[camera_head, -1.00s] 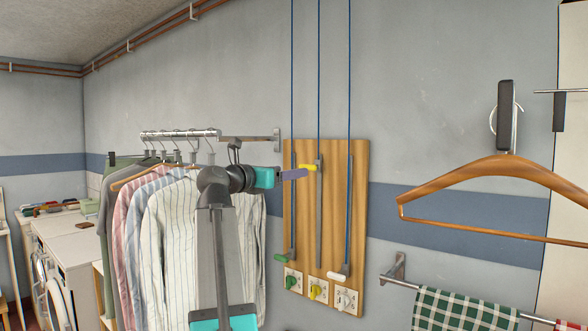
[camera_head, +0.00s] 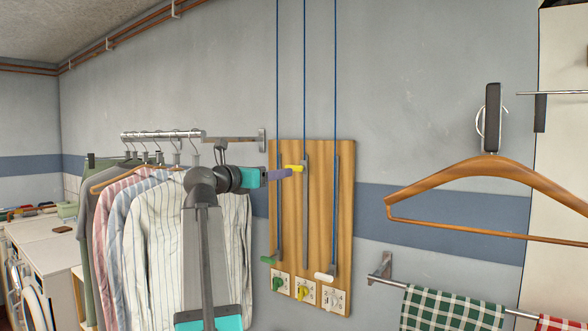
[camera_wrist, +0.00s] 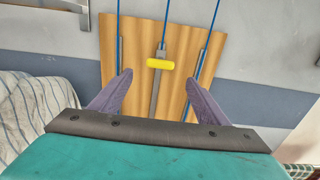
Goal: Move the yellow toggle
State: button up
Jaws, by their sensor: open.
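A wooden board (camera_head: 318,240) on the wall carries three vertical rails with blue cords. The yellow handle (camera_head: 294,168) sits high on the middle rail. The green handle (camera_head: 268,260) and white handle (camera_head: 325,277) sit low on the others. Below the middle rail is a small yellow toggle (camera_head: 301,293) on a plate, out of the wrist view. My gripper (camera_head: 290,173) is at the yellow handle's height, very near it in the picture. In the wrist view, my open, empty gripper (camera_wrist: 159,85) has the yellow handle (camera_wrist: 160,64) centred beyond its fingertips; contact cannot be told.
Shirts (camera_head: 165,250) hang from a rail (camera_head: 165,134) at left, close behind my arm. A wooden hanger (camera_head: 480,168) hangs at right, above a bar with a green checked cloth (camera_head: 452,308). A green toggle (camera_head: 279,283) and white toggle (camera_head: 329,298) flank the yellow toggle.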

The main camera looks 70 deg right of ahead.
aim_at(294, 168)
jog(key=shift+p+x, duration=1.3)
jog(key=shift+x, duration=4.6)
jog(key=c, duration=1.5)
notch_tip(294, 168, down, 34)
jog(key=b, duration=0.8)
jog(key=shift+f, duration=0.25)
jog(key=shift+s, duration=0.1)
jog(key=o, duration=1.5)
jog(key=shift+f, duration=0.1)
jog(key=shift+a, duration=0.1)
